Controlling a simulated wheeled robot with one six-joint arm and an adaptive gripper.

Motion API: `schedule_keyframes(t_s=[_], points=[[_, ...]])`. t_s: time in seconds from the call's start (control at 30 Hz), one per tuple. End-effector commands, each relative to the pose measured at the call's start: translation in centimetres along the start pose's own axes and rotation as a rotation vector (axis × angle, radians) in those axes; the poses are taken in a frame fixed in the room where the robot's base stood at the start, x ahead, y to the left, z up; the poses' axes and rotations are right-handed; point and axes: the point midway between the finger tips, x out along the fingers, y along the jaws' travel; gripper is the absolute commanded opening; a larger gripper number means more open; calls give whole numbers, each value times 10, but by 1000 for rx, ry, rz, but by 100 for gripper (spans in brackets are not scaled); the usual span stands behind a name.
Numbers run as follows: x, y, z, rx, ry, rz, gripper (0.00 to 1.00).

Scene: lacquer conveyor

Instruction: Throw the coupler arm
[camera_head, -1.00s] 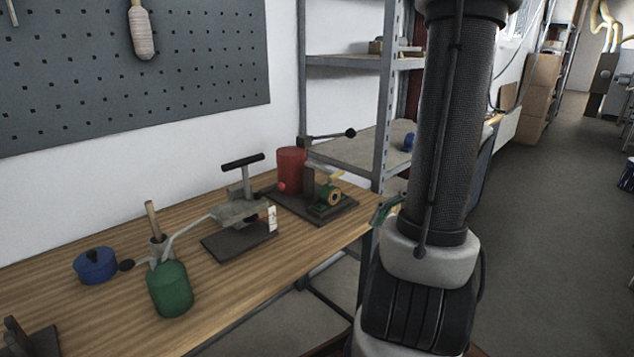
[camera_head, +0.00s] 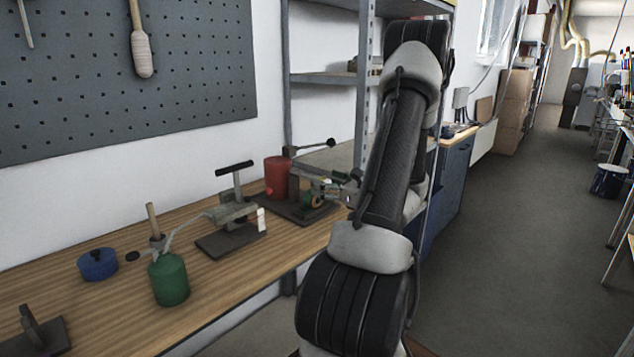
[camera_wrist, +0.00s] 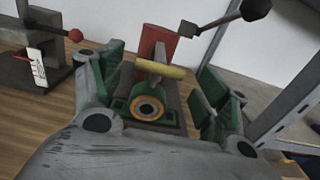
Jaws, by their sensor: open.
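A machine with a red body (camera_head: 277,177) stands on a dark base plate at the far end of the bench. In the wrist view, it shows a yellow bar (camera_wrist: 160,69) above an orange-ringed round part (camera_wrist: 147,107). A lever with a black knob (camera_wrist: 256,9) sticks out at its upper right, and the knob also shows in the head view (camera_head: 331,143). I cannot tell which part is the coupler arm. My gripper (camera_wrist: 160,78) is open, its green-padded fingers to either side of the yellow bar as seen. Contact cannot be told. My arm hides part of the machine.
A press with a black T-handle (camera_head: 234,168) and white tag stands left of the machine. A green can (camera_head: 169,281) and a blue pot (camera_head: 98,264) are nearer on the wooden bench (camera_head: 215,287). A metal shelf (camera_head: 365,85) rises behind.

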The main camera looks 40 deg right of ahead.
Motion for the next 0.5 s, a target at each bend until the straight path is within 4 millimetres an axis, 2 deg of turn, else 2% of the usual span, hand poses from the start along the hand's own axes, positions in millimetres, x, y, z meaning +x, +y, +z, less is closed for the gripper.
schedule_keyframes(t_s=[0.1,0.2,0.5], points=[[19,1,0,0,0,3,75],[29,1,0,0,1,3,75],[35,0,0,0,2,1,75]])
